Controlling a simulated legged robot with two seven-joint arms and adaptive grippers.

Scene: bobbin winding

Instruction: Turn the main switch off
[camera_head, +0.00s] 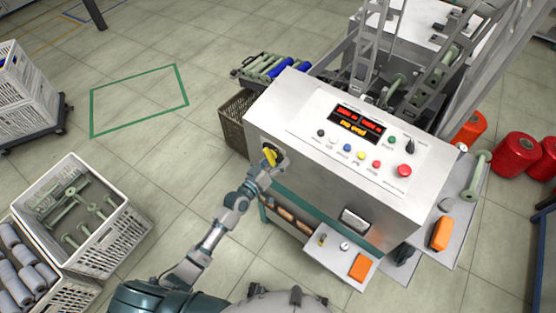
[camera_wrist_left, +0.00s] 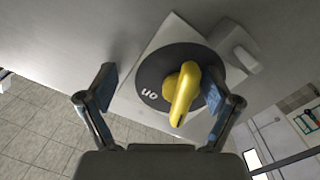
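The main switch is a yellow rotary handle (camera_wrist_left: 183,92) on a dark round disc (camera_wrist_left: 150,76) with a light backing plate, fixed to the machine's side. The word "on" is readable on the disc at the handle's left. In the head view the yellow handle (camera_head: 269,156) shows on the left side of the control cabinet (camera_head: 225,0). My left gripper (camera_wrist_left: 160,95) is open, its two fingers on either side of the switch, the right finger close to the handle. In the head view the left gripper (camera_head: 268,170) is right at the switch. My right gripper is not in view.
The cabinet's top panel carries red displays (camera_head: 357,121), several coloured buttons and a red emergency button (camera_head: 404,170). White crates (camera_head: 125,237) with bobbins stand at the left. Red spools (camera_head: 516,155) stand at the right. Floor within the green outline (camera_head: 140,100) is clear.

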